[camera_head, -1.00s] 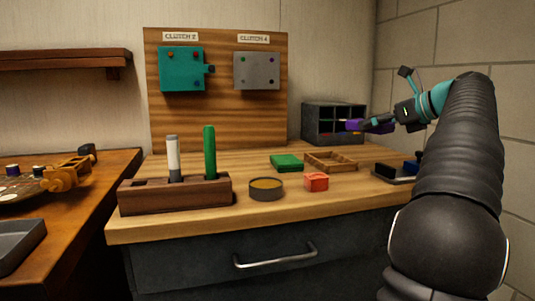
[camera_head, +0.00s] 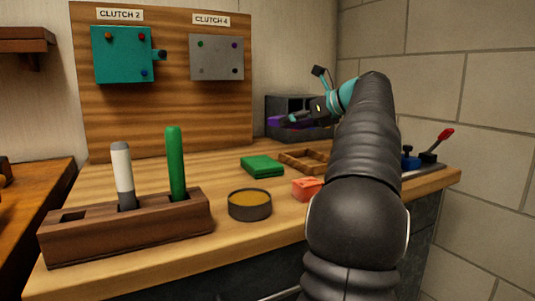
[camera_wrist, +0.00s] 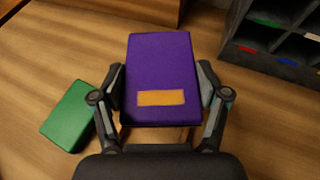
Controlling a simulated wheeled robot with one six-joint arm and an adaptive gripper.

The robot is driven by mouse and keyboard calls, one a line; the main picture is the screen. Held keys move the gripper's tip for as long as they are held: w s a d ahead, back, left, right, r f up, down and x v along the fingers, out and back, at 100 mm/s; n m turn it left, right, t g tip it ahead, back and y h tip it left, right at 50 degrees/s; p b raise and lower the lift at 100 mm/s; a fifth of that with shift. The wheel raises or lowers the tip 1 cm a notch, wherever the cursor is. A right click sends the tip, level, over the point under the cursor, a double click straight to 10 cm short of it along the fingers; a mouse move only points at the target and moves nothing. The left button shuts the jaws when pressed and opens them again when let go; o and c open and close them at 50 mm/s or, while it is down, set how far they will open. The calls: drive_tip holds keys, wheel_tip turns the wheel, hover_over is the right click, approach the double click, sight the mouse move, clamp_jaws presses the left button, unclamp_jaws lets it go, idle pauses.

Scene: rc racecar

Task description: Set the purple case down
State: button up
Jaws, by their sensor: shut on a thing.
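The purple case (camera_wrist: 160,65) is a flat box with an orange label, held between the two fingers of my gripper (camera_wrist: 160,95) in the wrist view. The fingers press on its left and right sides. In the head view the case (camera_head: 276,122) shows as a small purple patch at the tip of my gripper (camera_head: 290,119), in front of the dark cubby unit. It appears above the wooden bench (camera_head: 225,218); the gap beneath it is hard to judge.
A green case (camera_head: 262,166) lies on the bench, also seen left of my gripper in the wrist view (camera_wrist: 70,116). A wooden divided tray (camera_head: 303,160), a red block (camera_head: 307,189) and a round tin (camera_head: 250,205) are nearby. The cubby unit (camera_wrist: 280,40) stands at upper right.

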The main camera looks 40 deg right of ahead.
drive_tip(key=b, duration=0.1)
hover_over(271, 155)
drive_tip(key=f, duration=0.4)
drive_tip(key=shift+w+f, duration=0.15)
drive_tip(key=shift+w, duration=0.05)
drive_tip(key=shift+f+b, duration=0.95)
drive_tip(key=shift+f, duration=1)
drive_tip(key=shift+f, duration=0.2)
drive_tip(key=o, duration=1.2)
drive_tip(key=shift+r, duration=0.1)
